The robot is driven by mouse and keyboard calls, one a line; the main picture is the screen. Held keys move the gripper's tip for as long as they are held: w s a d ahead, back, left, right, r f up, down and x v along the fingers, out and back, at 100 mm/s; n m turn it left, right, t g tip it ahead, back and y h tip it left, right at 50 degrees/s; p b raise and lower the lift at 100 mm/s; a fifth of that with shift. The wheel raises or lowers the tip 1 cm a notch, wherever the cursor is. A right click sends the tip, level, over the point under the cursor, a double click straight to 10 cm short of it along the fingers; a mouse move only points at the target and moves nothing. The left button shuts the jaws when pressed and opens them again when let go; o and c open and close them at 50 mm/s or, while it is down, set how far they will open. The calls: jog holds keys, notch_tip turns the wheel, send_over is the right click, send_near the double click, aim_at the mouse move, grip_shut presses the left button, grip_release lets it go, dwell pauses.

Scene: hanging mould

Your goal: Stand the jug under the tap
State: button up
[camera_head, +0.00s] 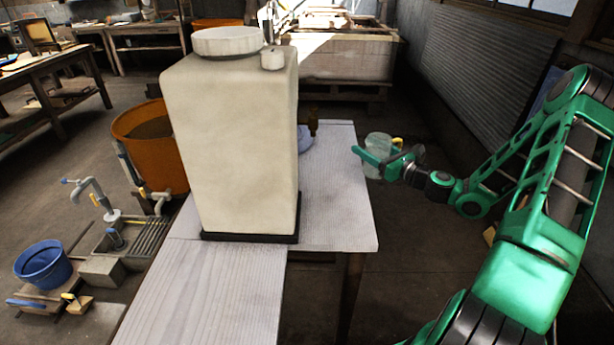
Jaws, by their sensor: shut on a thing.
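A clear, pale jug (376,142) with a yellow part on its right side is at my gripper (373,155), right of the wooden table's far end. My gripper is shut on the jug; the green fingers cover part of it. A big cream tank (230,145) with a white lid stands on a dark base on the table. A small dark brown fitting (313,127) shows just past the tank's right edge; I cannot tell whether it is a tap. A grey tap (88,187) with a blue handle stands over a floor sink at the left.
A blue rounded thing (305,138) is partly hidden behind the tank. An orange barrel (150,140) with a spout and a blue bucket (43,264) stand left. A wooden crate (345,55) is behind.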

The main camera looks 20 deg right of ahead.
jog(key=w+a, duration=0.3)
jog(key=a, duration=0.6)
jog(key=w+a, duration=0.3)
jog(key=a, duration=0.7)
jog(key=shift+y, duration=0.3)
jog(key=shift+w+f, duration=0.15)
jog(key=shift+f, duration=3.1)
jog(key=shift+w+a+f, duration=0.1)
jog(key=shift+a+f, duration=0.05)
jog(key=shift+f, duration=0.1)
jog(key=shift+f, duration=0.1)
jog(key=o, duration=1.1)
jog(key=v, duration=1.2)
jog(key=shift+r, duration=0.25)
